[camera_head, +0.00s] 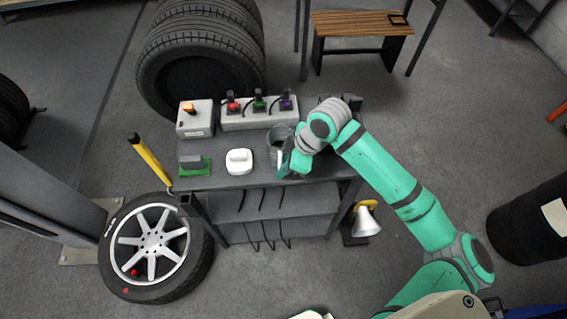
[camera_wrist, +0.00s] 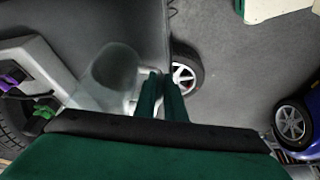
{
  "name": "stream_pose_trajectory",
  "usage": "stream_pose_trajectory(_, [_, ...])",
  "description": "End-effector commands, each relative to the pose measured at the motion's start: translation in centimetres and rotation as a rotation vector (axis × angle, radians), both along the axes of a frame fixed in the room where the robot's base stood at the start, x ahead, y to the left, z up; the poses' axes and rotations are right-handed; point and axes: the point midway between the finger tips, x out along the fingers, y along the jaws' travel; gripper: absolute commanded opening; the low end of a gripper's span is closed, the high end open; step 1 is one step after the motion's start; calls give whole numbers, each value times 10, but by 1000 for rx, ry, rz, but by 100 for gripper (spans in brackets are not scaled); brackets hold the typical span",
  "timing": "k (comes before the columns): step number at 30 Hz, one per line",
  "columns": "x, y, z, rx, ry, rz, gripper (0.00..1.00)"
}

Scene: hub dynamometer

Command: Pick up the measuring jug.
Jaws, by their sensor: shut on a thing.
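The measuring jug (camera_head: 277,137) is a clear, greyish vessel at the right part of the dark bench top. In the wrist view the jug (camera_wrist: 112,66) stands left of my fingers, with its open mouth towards the camera. My gripper (camera_head: 287,164) is at the jug's near right side. In the wrist view my gripper (camera_wrist: 163,88) has its two green fingers close together at the jug's right side, shut on what seems to be its handle. The grip itself is mostly hidden by the fingers. I cannot tell whether the jug still touches the bench.
On the bench (camera_head: 222,178) are a white rounded object (camera_head: 239,161), a green-based block (camera_head: 194,165), a box with an orange switch (camera_head: 195,119) and a grey strip with coloured plugs (camera_head: 260,112). A yellow post (camera_head: 150,162) and a wheel (camera_head: 157,247) stand left.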

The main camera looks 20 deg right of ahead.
Motion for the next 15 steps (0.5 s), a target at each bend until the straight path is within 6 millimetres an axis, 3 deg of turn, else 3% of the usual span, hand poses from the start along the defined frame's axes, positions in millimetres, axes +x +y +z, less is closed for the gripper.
stream_pose_trajectory(15, [-2, 0, 33, -3, -3, 1, 0])
